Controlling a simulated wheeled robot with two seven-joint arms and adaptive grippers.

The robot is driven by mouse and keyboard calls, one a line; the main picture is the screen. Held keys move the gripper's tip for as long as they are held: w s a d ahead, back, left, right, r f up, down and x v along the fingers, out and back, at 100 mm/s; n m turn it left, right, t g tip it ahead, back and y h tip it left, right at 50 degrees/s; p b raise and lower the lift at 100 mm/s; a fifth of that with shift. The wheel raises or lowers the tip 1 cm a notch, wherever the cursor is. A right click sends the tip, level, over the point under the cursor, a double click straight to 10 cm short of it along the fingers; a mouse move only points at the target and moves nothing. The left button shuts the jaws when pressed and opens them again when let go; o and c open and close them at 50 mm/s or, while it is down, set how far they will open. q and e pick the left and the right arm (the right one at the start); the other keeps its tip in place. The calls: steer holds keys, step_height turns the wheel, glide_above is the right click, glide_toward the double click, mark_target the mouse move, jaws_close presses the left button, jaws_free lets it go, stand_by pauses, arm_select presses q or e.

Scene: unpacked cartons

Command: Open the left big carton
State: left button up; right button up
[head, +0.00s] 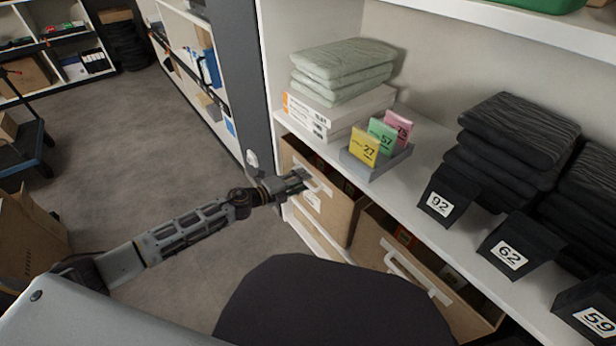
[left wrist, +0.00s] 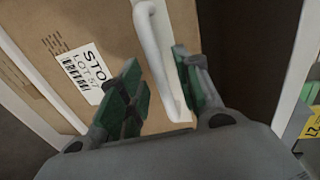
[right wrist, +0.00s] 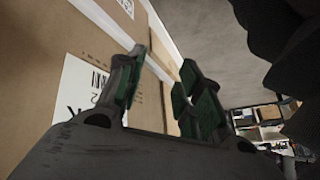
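The left big carton (head: 339,215) is a brown drawer-like box under the white shelf, with a white handle on its front. Its front juts out a little and a dark gap shows above it. In the left wrist view its front (left wrist: 60,20) has a white label and the white handle (left wrist: 150,30). My left gripper (head: 303,181) is at the handle. Its green-padded fingers (left wrist: 160,82) are apart, with the handle's bar between them. My right gripper (right wrist: 165,85) is open and empty, close to a brown carton front (right wrist: 40,60) with a white label.
A second brown carton (head: 463,318) with a white handle stands to the right. The shelf (head: 425,160) above holds folded cloths (head: 345,62), numbered cards (head: 365,147) and black stands (head: 447,195). Floor (head: 130,130) at left is clear, with a loose carton (head: 30,235) at the far left.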

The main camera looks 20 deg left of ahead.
arm_select(q)
steer(key=shift+w+d+f, duration=0.1)
steer(key=shift+w+d, duration=0.3)
steer(key=shift+w, duration=0.05)
jaws_close()
